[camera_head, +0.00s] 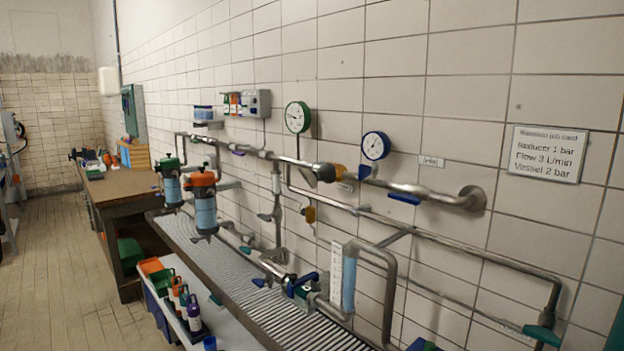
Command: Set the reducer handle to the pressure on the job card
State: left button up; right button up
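The job card (545,153) on the wall at right reads Reducer 1 bar, Flow 3 L/min, Vessel 2 bar. A blue-rimmed gauge (375,146) and a green-rimmed gauge (297,117) stand above the upper pipe (400,186); their readings are too small to tell. I cannot tell for sure which part is the reducer handle. A blue lever (403,198) lies along the pipe to the right. Neither gripper is in view.
A ribbed grey bench top (245,280) runs below the pipes. A clear flow tube (349,283) and two blue filter housings (204,210) stand over it. A low shelf (228,327) holds bottles. The floor (60,260) at left is clear.

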aim_at(309, 177)
jog(key=i+j+z, duration=0.1)
jog(key=z, duration=0.35)
jog(key=i+j+z, duration=0.1)
jog(key=z, duration=0.4)
jog(key=j+z, duration=0.3)
jog(key=z, duration=0.15)
